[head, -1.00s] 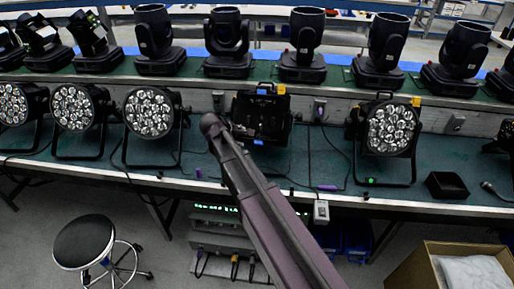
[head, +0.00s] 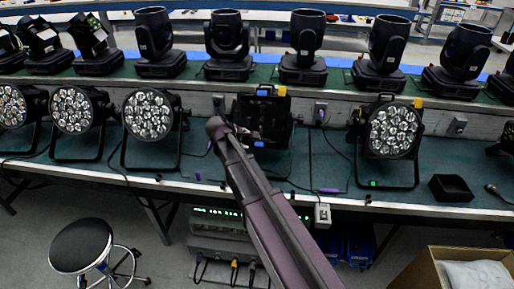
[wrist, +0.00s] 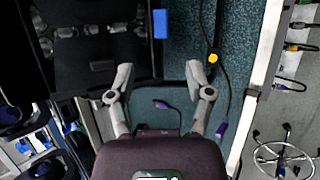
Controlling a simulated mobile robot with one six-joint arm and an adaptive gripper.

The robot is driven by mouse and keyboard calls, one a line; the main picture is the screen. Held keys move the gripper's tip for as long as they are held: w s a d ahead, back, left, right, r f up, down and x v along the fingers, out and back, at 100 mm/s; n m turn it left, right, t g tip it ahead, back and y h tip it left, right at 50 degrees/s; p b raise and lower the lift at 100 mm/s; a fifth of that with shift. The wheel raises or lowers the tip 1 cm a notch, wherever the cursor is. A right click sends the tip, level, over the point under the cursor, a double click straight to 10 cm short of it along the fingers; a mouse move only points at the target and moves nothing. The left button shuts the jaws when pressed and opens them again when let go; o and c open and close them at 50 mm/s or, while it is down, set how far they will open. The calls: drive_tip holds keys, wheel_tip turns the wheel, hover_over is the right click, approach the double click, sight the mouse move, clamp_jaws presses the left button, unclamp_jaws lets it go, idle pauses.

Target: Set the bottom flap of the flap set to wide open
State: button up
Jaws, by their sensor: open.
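The black flap set (head: 274,112) stands on the bench, just right of my arm's end in the head view. In the wrist view its dark flaps (wrist: 95,72) fill the upper left. A blue tab (wrist: 160,23) sits at the flap set's edge facing the bench front; it also shows low on the set in the head view (head: 258,144). I cannot tell the bottom flap's exact angle. My gripper (wrist: 158,82) is open and empty, its fingers spread apart. The left finger lies close to or over a dark flap; contact is unclear. In the head view my gripper (head: 217,128) shows only partly.
Moving heads (head: 229,45) line the shelf behind. Cables cross the bench. A stool (head: 81,245) and a cardboard box (head: 465,272) are in front.

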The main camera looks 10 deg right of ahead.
sight(258, 144)
drive_tip(key=shift+b+x, duration=3.3)
drive_tip(key=shift+x, duration=1.85)
clamp_jaws()
drive_tip(key=shift+a, duration=0.25)
drive_tip(key=shift+d, duration=0.15)
